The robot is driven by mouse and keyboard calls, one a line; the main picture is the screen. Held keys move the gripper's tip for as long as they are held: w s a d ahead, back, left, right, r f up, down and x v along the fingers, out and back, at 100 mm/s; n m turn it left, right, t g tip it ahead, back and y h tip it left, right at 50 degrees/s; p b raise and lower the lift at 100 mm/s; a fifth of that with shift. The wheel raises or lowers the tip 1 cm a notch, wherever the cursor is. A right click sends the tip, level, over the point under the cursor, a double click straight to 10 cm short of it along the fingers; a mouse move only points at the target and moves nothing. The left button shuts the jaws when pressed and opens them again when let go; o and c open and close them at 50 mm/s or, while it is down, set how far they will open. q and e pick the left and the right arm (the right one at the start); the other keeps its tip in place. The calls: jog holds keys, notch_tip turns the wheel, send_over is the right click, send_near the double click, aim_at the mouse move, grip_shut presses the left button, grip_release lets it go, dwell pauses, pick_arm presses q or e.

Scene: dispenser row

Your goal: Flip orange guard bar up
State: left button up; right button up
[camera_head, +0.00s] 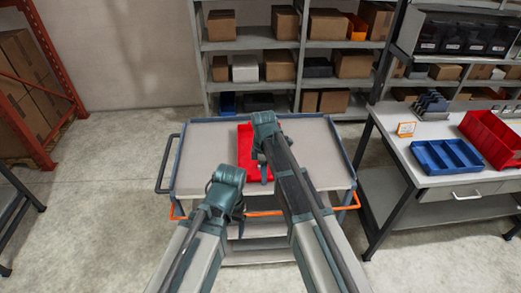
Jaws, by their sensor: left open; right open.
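The orange guard bar (265,213) runs along the near side of the grey cart (200,150), at or just below the top's front edge. Its ends show at the cart's left and right front corners, and my arms cover parts of it. My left gripper (239,216) is over the front edge, close to the bar in the picture; whether it touches cannot be told. My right gripper (263,172) is further in, above the cart top and in front of a red tray. Both grippers are open and small in view, with nothing seen between the fingers.
The red tray (243,150) lies on the cart, partly hidden by my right arm. A workbench (405,155) at right holds a blue divided tray (446,156) and a red bin (490,137). Shelves with boxes stand behind. Floor is clear left of the cart.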

jog(key=s+f+m+b, duration=0.3)
jog(key=s+m, duration=0.4)
jog(key=s, duration=0.3)
jog(key=s+f+m+h+b, duration=0.1)
jog(key=s+f+m+b, duration=0.3)
jog(key=s+m, duration=0.3)
jog(key=s, duration=0.3)
jog(key=shift+s+f+b, duration=0.25)
jog(key=shift+s+b, duration=0.05)
